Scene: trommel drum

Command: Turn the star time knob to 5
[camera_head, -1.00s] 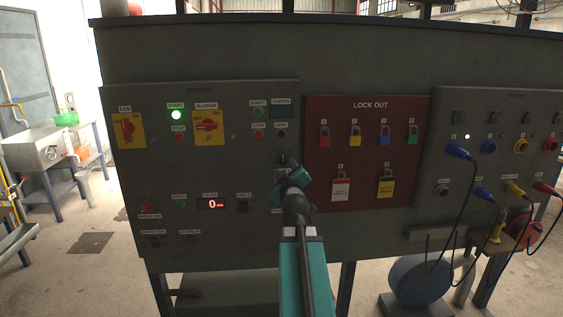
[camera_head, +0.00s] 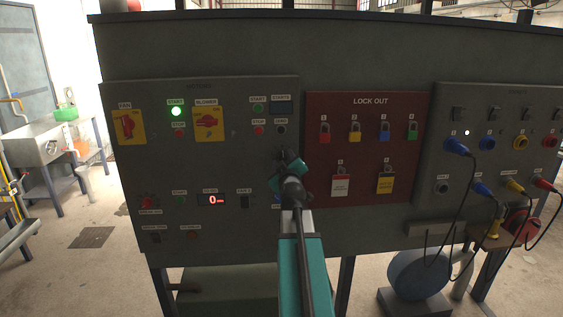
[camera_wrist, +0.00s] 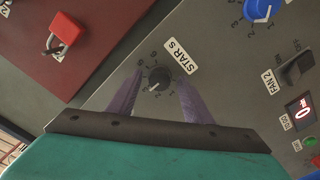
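The star time knob is a small dark round knob (camera_wrist: 158,78) with a pale pointer, on the grey panel beside the "STAR S" label (camera_wrist: 180,56). Numbers are printed around it, too small to read surely. In the wrist view my gripper (camera_wrist: 157,88) has its two purple fingers apart, one on each side of the knob. The fingers look open; contact with the knob cannot be told. In the head view my gripper (camera_head: 285,158) is in front of the panel's right part, and my arm hides the knob.
A blue knob (camera_wrist: 260,10), a FAN 2 switch (camera_wrist: 296,68) and a red digital display (camera_wrist: 302,108) are close by. The lock-out board (camera_head: 362,150) with coloured padlocks is just right of my gripper. Cables (camera_head: 474,225) hang farther right.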

